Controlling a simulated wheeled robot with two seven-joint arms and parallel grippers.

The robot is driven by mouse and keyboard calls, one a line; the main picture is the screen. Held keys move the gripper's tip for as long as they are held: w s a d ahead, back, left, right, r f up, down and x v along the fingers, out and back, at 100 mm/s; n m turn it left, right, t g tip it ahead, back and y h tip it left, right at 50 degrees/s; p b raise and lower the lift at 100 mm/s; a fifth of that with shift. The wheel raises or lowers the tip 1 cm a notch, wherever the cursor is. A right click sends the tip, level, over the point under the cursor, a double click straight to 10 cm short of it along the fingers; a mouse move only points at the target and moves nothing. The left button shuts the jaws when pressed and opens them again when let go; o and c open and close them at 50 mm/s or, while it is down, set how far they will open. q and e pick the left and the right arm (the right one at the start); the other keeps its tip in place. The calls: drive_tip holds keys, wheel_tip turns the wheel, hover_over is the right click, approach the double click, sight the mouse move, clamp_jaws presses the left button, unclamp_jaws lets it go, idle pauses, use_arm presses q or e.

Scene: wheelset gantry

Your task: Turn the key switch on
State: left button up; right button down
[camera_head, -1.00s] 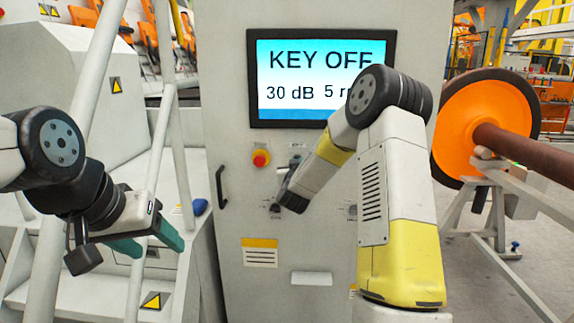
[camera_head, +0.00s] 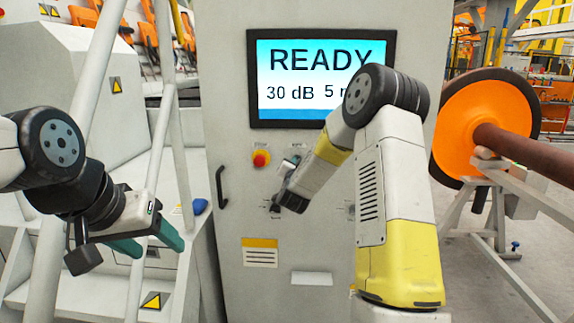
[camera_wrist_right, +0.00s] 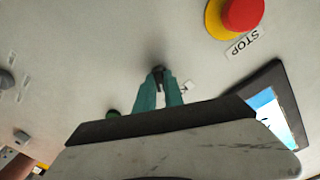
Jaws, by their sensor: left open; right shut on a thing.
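The key switch (camera_wrist_right: 158,71) is a small dark part on the grey cabinet panel, seen between my right fingertips in the right wrist view. My right gripper (camera_wrist_right: 160,84) is shut on it, with its teal fingers against the panel. In the head view my right gripper (camera_head: 275,207) is at the cabinet front, and my own arm hides most of the switch. The screen (camera_head: 322,75) above reads READY, with 30 dB below. My left gripper (camera_head: 155,244) is open and empty, away from the cabinet at the left.

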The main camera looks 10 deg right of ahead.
idle(0.4)
drive_tip(key=c, duration=1.4)
unclamp_jaws()
drive_tip(key=shift+c, duration=0.2)
drive_tip(key=v, duration=0.8)
drive_tip(key=shift+w+d, duration=0.1)
